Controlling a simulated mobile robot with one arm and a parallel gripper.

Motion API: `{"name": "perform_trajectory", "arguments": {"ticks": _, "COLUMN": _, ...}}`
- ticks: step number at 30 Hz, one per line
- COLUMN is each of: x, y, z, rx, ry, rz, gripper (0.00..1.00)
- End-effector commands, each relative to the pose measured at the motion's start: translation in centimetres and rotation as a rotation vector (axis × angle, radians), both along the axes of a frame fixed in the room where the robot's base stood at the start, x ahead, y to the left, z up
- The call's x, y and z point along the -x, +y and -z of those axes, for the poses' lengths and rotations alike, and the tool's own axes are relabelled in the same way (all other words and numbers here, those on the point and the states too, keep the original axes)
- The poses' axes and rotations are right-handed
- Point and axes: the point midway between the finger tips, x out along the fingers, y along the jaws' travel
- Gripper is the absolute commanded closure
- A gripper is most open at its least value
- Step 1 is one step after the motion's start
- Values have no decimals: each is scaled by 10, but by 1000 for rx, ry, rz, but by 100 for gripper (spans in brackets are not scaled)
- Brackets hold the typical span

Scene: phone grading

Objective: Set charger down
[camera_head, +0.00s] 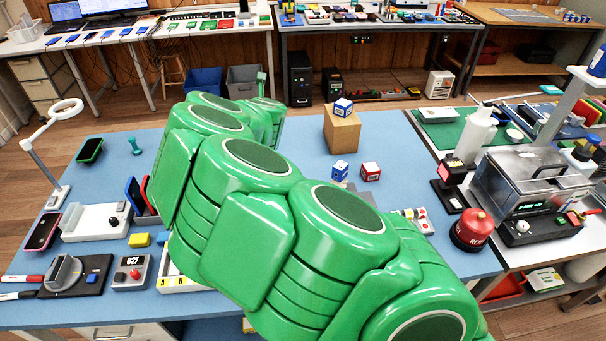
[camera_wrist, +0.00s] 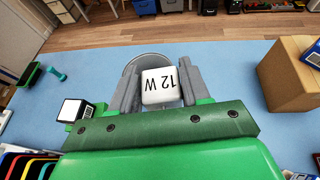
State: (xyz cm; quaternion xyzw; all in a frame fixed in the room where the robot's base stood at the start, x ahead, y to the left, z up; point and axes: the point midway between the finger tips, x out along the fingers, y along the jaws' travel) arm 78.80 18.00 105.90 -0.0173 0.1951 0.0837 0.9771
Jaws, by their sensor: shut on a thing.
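The charger (camera_wrist: 158,86) is a small white block marked "12 W", which reads upside down in the wrist view. My gripper (camera_wrist: 160,72) is shut on it, with one grey finger on each side. A round grey disc-like thing (camera_wrist: 138,63) shows just behind the charger and is partly hidden by it and the fingers. I cannot tell whether the charger touches the disc or the blue table (camera_wrist: 225,60). In the head view my green arm hides the charger and the fingers.
A cardboard box (camera_head: 341,133) with a blue box (camera_head: 343,106) on top stands right of my gripper. A small blue box (camera_head: 340,171) and a red box (camera_head: 371,171) lie nearer. A teal dumbbell-shaped thing (camera_wrist: 56,74) lies left. The table between is largely clear.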

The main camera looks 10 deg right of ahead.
Motion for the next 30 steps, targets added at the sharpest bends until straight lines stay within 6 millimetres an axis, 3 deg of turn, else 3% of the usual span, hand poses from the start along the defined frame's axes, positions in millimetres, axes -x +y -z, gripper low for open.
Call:
{"name": "perform_trajectory", "arguments": {"ticks": 1, "x": 0, "y": 0, "z": -18, "rx": -3, "ry": -6, "rz": 1, "gripper": 85}}
{"name": "perform_trajectory", "arguments": {"ticks": 3, "x": 0, "y": 1, "z": -34, "rx": -2, "ry": -7, "rz": -1, "gripper": 85}}
{"name": "perform_trajectory", "arguments": {"ticks": 12, "x": 0, "y": 1, "z": -74, "rx": -1, "ry": -3, "rz": -2, "gripper": 85}}
{"name": "perform_trajectory", "arguments": {"ticks": 24, "x": 0, "y": 1, "z": -101, "rx": -1, "ry": -2, "rz": -3, "gripper": 85}}
{"name": "perform_trajectory", "arguments": {"ticks": 30, "x": 3, "y": -3, "z": -98, "rx": 0, "ry": -2, "rz": 29, "gripper": 85}}
